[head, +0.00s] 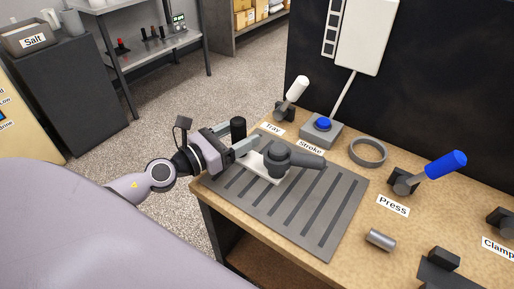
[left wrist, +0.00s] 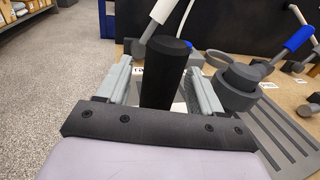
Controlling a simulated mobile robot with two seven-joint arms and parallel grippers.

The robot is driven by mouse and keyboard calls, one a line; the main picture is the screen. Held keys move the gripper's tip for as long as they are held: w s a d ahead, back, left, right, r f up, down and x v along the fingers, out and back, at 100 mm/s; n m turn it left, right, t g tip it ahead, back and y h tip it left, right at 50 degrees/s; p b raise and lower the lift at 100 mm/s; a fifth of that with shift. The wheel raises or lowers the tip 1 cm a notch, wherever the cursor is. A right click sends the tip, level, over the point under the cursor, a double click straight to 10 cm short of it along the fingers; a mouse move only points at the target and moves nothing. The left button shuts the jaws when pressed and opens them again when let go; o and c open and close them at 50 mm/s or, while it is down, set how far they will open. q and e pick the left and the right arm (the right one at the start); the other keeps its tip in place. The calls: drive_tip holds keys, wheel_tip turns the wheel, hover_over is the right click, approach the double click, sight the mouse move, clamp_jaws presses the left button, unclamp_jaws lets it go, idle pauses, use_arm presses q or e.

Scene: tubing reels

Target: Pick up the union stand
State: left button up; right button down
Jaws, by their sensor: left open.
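The union stand has a pale base plate (head: 262,168) with a dark grey round fitting (head: 290,160) on it and an upright black post (head: 238,129) at its left end. It sits on the grey slotted mat at the back left of the bench. My left gripper (head: 238,147) is open, with its fingers on either side of the black post. In the left wrist view the post (left wrist: 166,75) stands upright between the two fingers, and the grey fitting (left wrist: 238,84) is to the right. The post's foot is partly hidden. My right gripper is not in view.
The slotted mat (head: 325,225) lies on the wooden bench. Behind it are the white Tray lever (head: 297,89), the blue Stroke button (head: 323,124) and a grey ring (head: 368,152). The blue Press lever (head: 445,165) and a small cylinder (head: 381,239) are to the right.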

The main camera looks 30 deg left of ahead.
use_arm(q)
drive_tip(key=shift+x, duration=1.1)
clamp_jaws()
drive_tip(key=shift+r+p, duration=0.15)
drive_tip(key=shift+p, duration=0.2)
wheel_tip(320, 180, up, 20)
drive_tip(key=p, duration=0.4)
drive_tip(key=shift+p, duration=0.3)
